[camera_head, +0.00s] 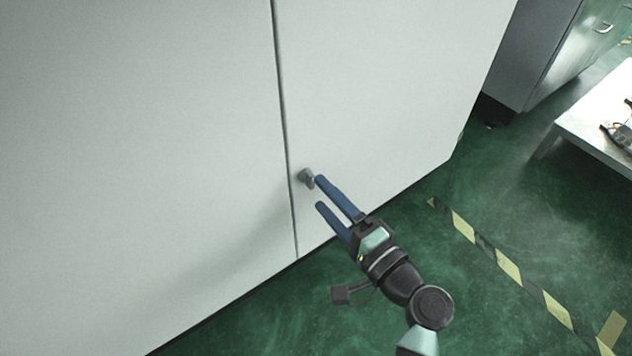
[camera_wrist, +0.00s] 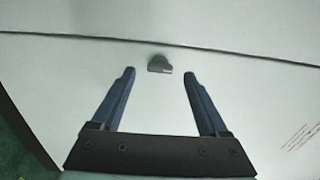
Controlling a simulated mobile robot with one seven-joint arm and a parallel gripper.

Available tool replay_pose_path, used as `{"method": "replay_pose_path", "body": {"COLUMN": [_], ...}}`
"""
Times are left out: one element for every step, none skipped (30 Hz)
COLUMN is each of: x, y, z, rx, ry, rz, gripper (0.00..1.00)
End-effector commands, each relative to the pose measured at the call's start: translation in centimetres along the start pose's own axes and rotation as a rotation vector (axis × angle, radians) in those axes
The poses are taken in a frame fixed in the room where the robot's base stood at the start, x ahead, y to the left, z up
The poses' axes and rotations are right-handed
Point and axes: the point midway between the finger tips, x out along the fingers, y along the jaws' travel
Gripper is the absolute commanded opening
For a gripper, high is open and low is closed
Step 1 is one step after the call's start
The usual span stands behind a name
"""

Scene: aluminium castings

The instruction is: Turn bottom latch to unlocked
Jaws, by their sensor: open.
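The bottom latch (camera_head: 306,177) is a small grey knob on the white cabinet's right door (camera_head: 380,90), close to the seam between the two doors. In the wrist view the latch (camera_wrist: 159,64) sits just beyond the fingertips and between their lines, near the dark seam. My gripper (camera_head: 319,192) has two blue fingers, spread open and empty, pointing at the door. In the head view the upper fingertip appears right beside the latch; I cannot tell whether it touches. The wrist view shows my gripper (camera_wrist: 159,72) with a clear gap between its fingers.
The left door (camera_head: 140,150) is flat and bare, and both doors look closed. Green floor (camera_head: 470,290) with yellow-black tape (camera_head: 508,268) lies to the right. A white table (camera_head: 600,125) and a grey cabinet (camera_head: 535,50) stand farther back right.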

Motion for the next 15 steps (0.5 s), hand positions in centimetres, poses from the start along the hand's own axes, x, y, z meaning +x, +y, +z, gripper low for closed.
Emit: {"method": "replay_pose_path", "body": {"x": [-1.3, -2.0, -3.0, -3.6, -4.3, -5.1, -5.7, -6.2, -6.8, -7.3, -7.7, -8.1, -8.3, -8.6, -8.8], "y": [-0.4, -0.4, -0.4, -0.4, -0.4, -0.3, -0.3, -0.3, -0.3, -0.3, -0.2, -0.2, -0.2, -0.1, -0.1], "z": [0.0, -0.1, -0.1, -0.1, -0.1, -0.1, -0.1, 0.0, -0.1, -0.1, 0.0, 0.0, 0.0, 0.0, 0.0], "rx": [0.004, 0.003, 0.003, 0.004, 0.003, 0.002, 0.002, 0.002, 0.001, 0.001, 0.001, 0.001, 0.001, 0.001, 0.000], "ry": [0.004, 0.005, 0.005, 0.004, 0.004, 0.004, 0.004, 0.002, 0.004, 0.003, 0.002, 0.002, 0.001, 0.001, 0.001], "rz": [0.002, 0.002, 0.002, 0.001, 0.001, 0.002, 0.002, 0.001, 0.000, 0.001, 0.001, 0.001, 0.001, 0.000, 0.000], "gripper": [0.78, 0.78, 0.78, 0.78, 0.78, 0.78, 0.78, 0.78, 0.78, 0.78, 0.78, 0.78, 0.78, 0.78, 0.78]}}
